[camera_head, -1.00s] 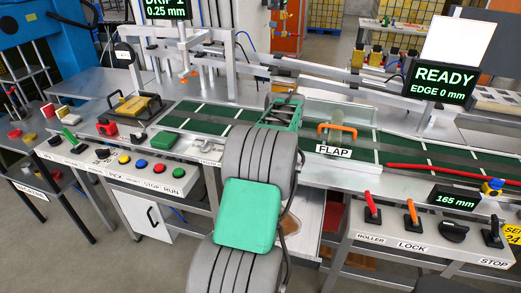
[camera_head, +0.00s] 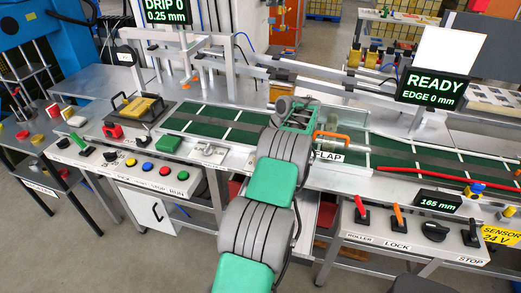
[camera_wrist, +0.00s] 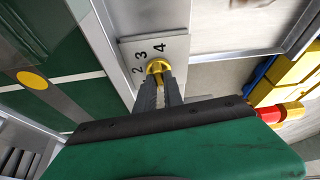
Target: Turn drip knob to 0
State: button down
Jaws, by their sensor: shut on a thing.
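The drip knob (camera_wrist: 157,66) is a small yellow, brass-like knob on a pale plate (camera_wrist: 178,48) in the wrist view. The numerals 2, 3 and 4 show on the plate around it; the 0 mark is not visible. My gripper (camera_wrist: 160,82) is shut on the knob, its two dark fingers against it. The fingers cover part of the knob, so its pointer cannot be read. In the head view the display (camera_head: 165,11) reads DRIP 0 and 0.25 mm. The knob is hidden there behind my arm.
The green conveyor (camera_head: 215,122) runs beneath my arm. Levers (camera_head: 398,215) line the front right panel; coloured buttons (camera_head: 148,166) line the left one.

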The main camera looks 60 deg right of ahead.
jog(key=shift+n+p, duration=0.4)
jog(key=c, duration=1.5)
grip_release()
jog(key=shift+o, duration=0.2)
jog(key=p+v, duration=0.4)
jog(key=v, duration=0.3)
jog(key=shift+r, duration=0.35)
jog(key=shift+s+d, duration=0.1)
jog(key=shift+d, duration=0.05)
